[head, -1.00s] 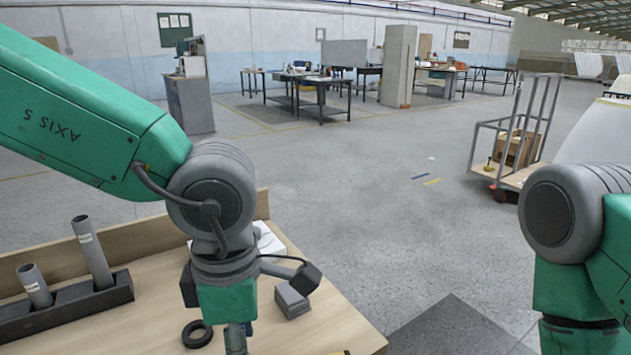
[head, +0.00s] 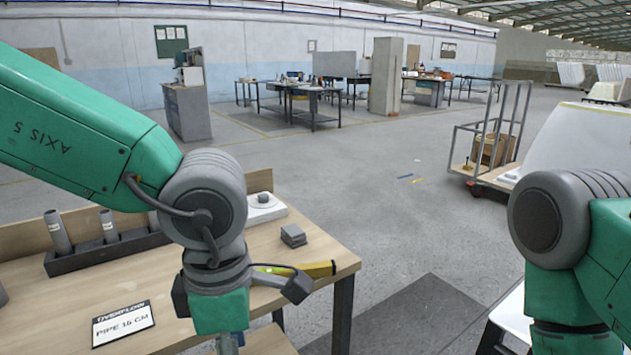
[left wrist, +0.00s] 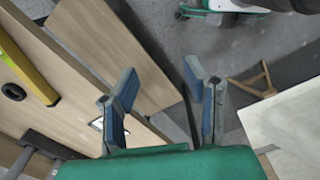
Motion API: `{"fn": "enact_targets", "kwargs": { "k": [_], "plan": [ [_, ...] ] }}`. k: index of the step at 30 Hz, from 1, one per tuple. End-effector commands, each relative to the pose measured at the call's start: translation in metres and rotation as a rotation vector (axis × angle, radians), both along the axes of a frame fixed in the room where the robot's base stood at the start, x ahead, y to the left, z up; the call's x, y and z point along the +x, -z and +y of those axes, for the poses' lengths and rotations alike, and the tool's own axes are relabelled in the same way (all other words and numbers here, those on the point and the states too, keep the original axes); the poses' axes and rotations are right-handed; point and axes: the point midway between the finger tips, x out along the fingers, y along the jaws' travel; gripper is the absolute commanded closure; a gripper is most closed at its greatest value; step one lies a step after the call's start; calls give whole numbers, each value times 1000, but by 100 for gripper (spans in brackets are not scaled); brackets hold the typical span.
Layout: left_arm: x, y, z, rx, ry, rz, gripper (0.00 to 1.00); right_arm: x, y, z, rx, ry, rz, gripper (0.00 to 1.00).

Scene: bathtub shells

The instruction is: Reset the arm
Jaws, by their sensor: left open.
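My left arm (head: 205,205) comes in from the left in the head view, bent at its grey joint with its wrist pointing down in front of the wooden table (head: 305,245). The fingers of my left gripper run off the bottom edge there. In the left wrist view my left gripper (left wrist: 165,90) has its two blue-padded fingers wide apart with nothing between them. Wooden surfaces and floor show beyond them. My right arm (head: 565,240) hangs at the right in the head view, and its gripper is out of frame.
A black ring (left wrist: 13,91) lies near the level. A trolley (head: 490,140) stands right; mid-floor is open.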

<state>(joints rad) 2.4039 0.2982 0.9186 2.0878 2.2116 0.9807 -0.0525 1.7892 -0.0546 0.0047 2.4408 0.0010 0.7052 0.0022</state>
Motion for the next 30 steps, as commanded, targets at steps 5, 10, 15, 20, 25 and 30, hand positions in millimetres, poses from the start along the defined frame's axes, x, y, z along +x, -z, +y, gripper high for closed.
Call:
{"fn": "enact_targets", "kwargs": {
  "k": [5, 10, 15, 20, 25, 30],
  "plan": [
    [9, 28, 17, 60, 54, -32, 60, 0, 0, 0, 0, 0, -1, 48],
    [16, 57, 36, 127, 127, -69, 60, 1, 0, 0, 0, 0, -1, 48],
    [22, 93, 61, 207, 243, -112, 60, 0, 0, 0, 0, 0, 0, 48],
    [25, 138, 89, 291, 415, -149, 60, 0, 0, 0, 0, 0, 0, 48],
    [11, 202, 126, 370, 743, -171, 60, 0, 0, 0, 0, 0, 0, 48],
    [-30, 259, 153, 353, 1144, -151, 60, 0, 0, 0, 0, 0, 0, 48]
  ]
}}
